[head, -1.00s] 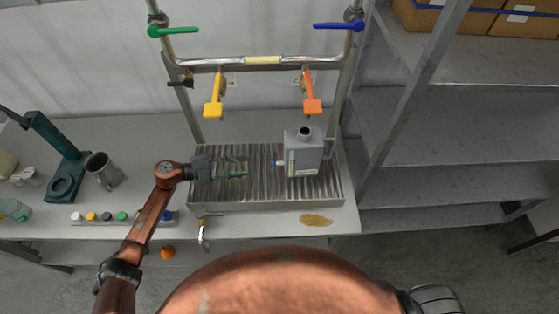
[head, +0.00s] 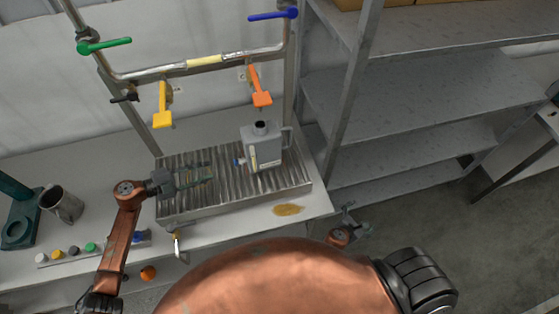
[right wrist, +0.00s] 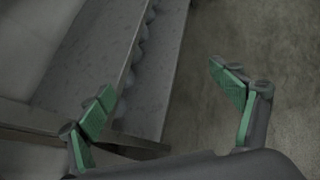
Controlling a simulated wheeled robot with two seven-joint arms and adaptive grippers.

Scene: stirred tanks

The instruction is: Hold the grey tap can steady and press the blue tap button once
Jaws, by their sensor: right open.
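The grey tap can (head: 265,150) stands upright on the ribbed drain tray (head: 292,178). Its small blue tap button (head: 238,162) sticks out from the can's left side. My left gripper (head: 211,173) is over the tray to the left of the can, pointing at it, with its fingers apart and empty. A gap separates its fingertips from the button. My right gripper (head: 355,225) is past the table's right edge, low and away from the can. In the right wrist view its green-padded fingers (right wrist: 168,92) are wide apart with nothing between them.
A pipe frame with a yellow handle (head: 162,105) and an orange handle (head: 260,88) rises behind the tray. A shelf rack (head: 400,120) stands at the right. A yellowish spill (head: 288,210) lies in front of the tray. A metal mug (head: 62,205) stands at left.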

